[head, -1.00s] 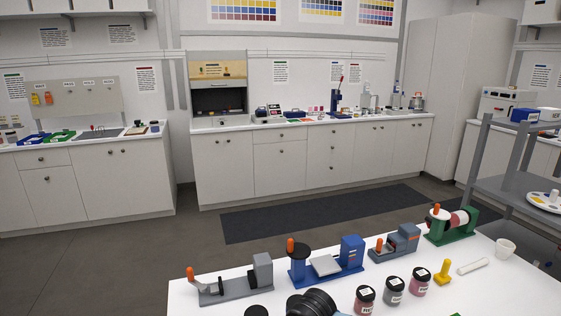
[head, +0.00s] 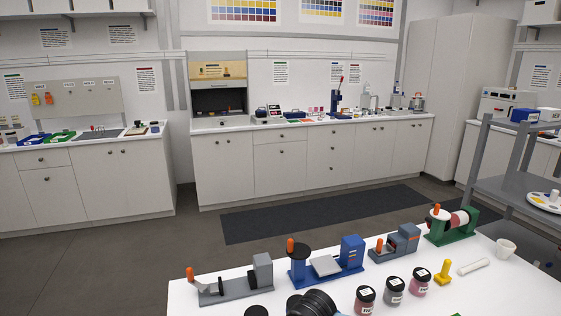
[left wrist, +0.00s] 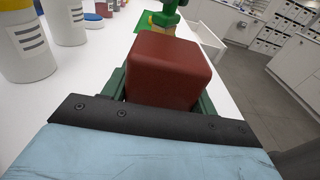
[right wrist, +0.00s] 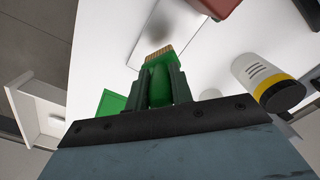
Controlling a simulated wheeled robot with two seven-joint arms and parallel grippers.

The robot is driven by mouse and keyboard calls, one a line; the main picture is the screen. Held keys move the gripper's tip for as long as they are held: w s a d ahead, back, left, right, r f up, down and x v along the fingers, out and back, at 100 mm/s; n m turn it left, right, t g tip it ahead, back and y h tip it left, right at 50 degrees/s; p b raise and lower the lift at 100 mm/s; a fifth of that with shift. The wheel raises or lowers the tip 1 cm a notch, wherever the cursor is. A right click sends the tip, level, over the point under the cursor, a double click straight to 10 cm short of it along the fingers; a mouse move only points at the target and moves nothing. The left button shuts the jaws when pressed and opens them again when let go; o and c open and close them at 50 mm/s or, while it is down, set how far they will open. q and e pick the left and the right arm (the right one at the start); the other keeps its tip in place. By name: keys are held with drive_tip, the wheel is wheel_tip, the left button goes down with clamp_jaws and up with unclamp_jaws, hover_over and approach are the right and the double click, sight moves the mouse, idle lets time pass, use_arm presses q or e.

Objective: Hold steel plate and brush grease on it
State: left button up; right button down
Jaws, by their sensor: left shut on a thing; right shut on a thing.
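In the left wrist view my left gripper (left wrist: 163,92) is shut on a reddish-brown block (left wrist: 168,68) with rounded edges. In the right wrist view my right gripper (right wrist: 158,88) is shut on the green handle of a brush (right wrist: 158,74); its pale tan bristles point away from the gripper. A shiny pale grey flat surface, seemingly the steel plate (right wrist: 188,25), lies just beyond the bristles. I cannot tell whether the bristles touch it. The reddish block also shows at the top right of that view (right wrist: 212,6). No grease can be made out.
A white container with a yellow band (right wrist: 264,78) stands right of the brush. A green sheet (right wrist: 110,103) lies to its left. Several containers (left wrist: 25,45) stand left of the block. The head view shows devices (head: 325,266) and jars (head: 394,291) on the white table.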

drive_tip(key=shift+f, duration=0.4)
idle(1.4)
drive_tip(key=shift+f, duration=1.4)
drive_tip(key=shift+f, duration=0.65)
drive_tip(key=shift+w+d+r, duration=0.1)
drive_tip(key=shift+w+d, duration=0.15)
drive_tip(key=shift+d, duration=0.35)
drive_tip(key=shift+w+d+f, duration=0.1)
drive_tip(key=shift+w+d, duration=0.15)
drive_tip(key=shift+d, duration=0.35)
drive_tip(key=shift+w+d+r, duration=0.1)
drive_tip(key=shift+w+d, duration=0.15)
drive_tip(key=shift+d, duration=0.35)
drive_tip(key=shift+w+d, duration=0.5)
drive_tip(key=shift+d, duration=0.2)
drive_tip(key=shift+a, duration=0.9)
drive_tip(key=shift+s+a, duration=0.3)
drive_tip(key=shift+a, duration=1.25)
drive_tip(key=shift+s+a, duration=0.25)
drive_tip(key=shift+a, duration=1.35)
drive_tip(key=shift+s+a, duration=0.3)
drive_tip(key=shift+a, duration=1.25)
drive_tip(key=shift+w+d, duration=0.3)
drive_tip(key=shift+d, duration=0.65)
drive_tip(key=shift+w+d, duration=0.3)
drive_tip(key=shift+d, duration=0.65)
drive_tip(key=shift+w+d, duration=0.3)
drive_tip(key=shift+d, duration=0.65)
